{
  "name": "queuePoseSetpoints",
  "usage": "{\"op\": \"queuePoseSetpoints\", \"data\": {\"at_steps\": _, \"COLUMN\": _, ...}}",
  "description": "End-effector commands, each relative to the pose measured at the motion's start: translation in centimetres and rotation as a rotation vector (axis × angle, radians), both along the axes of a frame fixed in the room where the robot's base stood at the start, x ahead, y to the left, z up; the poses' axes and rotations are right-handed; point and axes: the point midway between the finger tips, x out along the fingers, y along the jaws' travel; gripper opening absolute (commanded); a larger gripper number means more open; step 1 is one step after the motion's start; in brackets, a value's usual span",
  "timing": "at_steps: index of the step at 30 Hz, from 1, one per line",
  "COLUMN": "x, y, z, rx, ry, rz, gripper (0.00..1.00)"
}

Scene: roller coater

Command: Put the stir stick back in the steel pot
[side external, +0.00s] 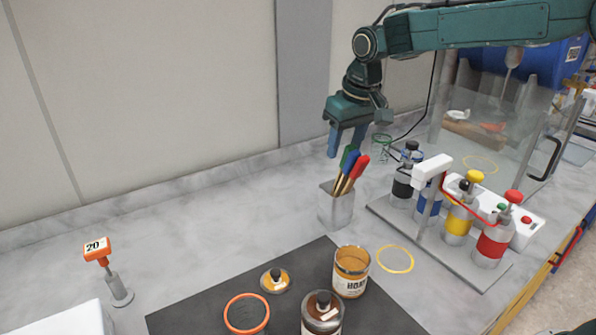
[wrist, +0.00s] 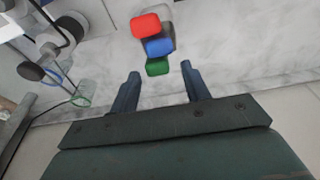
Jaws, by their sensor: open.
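The steel pot (side external: 336,210) stands upright on the grey bench, left of the bottle rack. Stir sticks with green (side external: 347,156), blue (side external: 351,160) and red (side external: 361,166) handle ends stand in it, leaning to the right in the side view. In the wrist view the red (wrist: 145,25), blue (wrist: 158,46) and green (wrist: 157,67) ends line up, the green one nearest my gripper. My gripper (side external: 344,150) is open and points down at the handle ends. In the wrist view its fingertips (wrist: 160,78) are apart, with nothing held between them. The lower sticks are hidden inside the pot.
A rack (side external: 440,235) with several capped bottles stands right of the pot. A dark mat (side external: 215,310) in front bears an open amber jar (side external: 351,272) and other containers. A yellow ring (side external: 395,258) lies beside it.

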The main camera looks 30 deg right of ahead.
Motion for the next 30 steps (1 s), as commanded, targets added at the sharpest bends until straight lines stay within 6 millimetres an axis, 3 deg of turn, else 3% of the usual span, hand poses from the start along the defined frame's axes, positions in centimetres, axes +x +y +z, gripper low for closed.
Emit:
{"op": "queuePoseSetpoints", "data": {"at_steps": 16, "x": -2.0, "y": 0.1, "z": 8.7, "rx": 0.001, "ry": -0.003, "rz": 0.002, "gripper": 0.47}}
{"op": "queuePoseSetpoints", "data": {"at_steps": 22, "x": -2.4, "y": 0.1, "z": 10.3, "rx": 0.000, "ry": -0.001, "rz": 0.002, "gripper": 0.47}}
{"op": "queuePoseSetpoints", "data": {"at_steps": 30, "x": -2.6, "y": 0.0, "z": 10.7, "rx": 0.000, "ry": 0.000, "rz": 0.001, "gripper": 0.47}}
